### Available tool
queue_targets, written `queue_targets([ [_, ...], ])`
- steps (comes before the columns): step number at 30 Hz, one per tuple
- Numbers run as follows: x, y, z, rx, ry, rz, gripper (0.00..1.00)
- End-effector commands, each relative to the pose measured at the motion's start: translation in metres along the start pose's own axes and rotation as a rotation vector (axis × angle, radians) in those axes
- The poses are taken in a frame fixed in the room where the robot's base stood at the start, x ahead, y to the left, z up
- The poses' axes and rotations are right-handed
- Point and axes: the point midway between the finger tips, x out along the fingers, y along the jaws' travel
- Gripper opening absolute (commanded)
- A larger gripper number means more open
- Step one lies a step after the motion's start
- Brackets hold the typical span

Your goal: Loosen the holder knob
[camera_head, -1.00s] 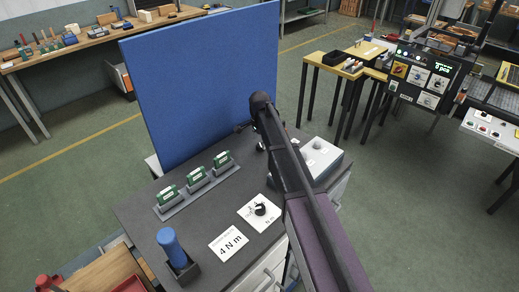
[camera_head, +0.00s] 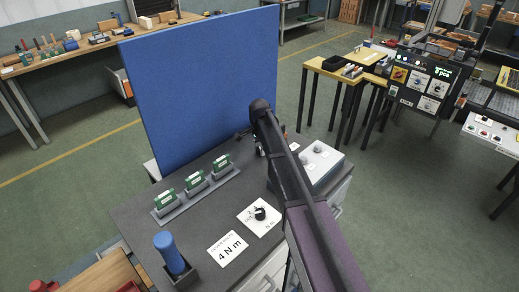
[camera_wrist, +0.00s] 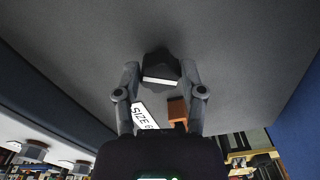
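In the wrist view a dark, lobed knob (camera_wrist: 160,64) with a white bar on its near side is in front of a dark grey surface. My gripper (camera_wrist: 160,70) has one finger to each side of it. The fingers stand apart, with small gaps visible between the fingertips and the knob. In the head view my arm covers the gripper and most of the area around it. I cannot make out the holder knob there.
The grey bench top (camera_head: 130,215) bears a black dial on a white plate (camera_head: 250,220), a "4 N m" card (camera_head: 227,249), a blue-handled tool (camera_head: 170,252), green blocks (camera_head: 195,183) and a white box (camera_head: 322,171). A blue panel (camera_head: 200,80) stands behind.

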Motion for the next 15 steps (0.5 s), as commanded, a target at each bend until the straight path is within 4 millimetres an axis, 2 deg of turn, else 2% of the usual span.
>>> queue_targets([
  [15,0.0002,0.0006,-0.0001,-0.061,0.000,0.002,0.05],
])
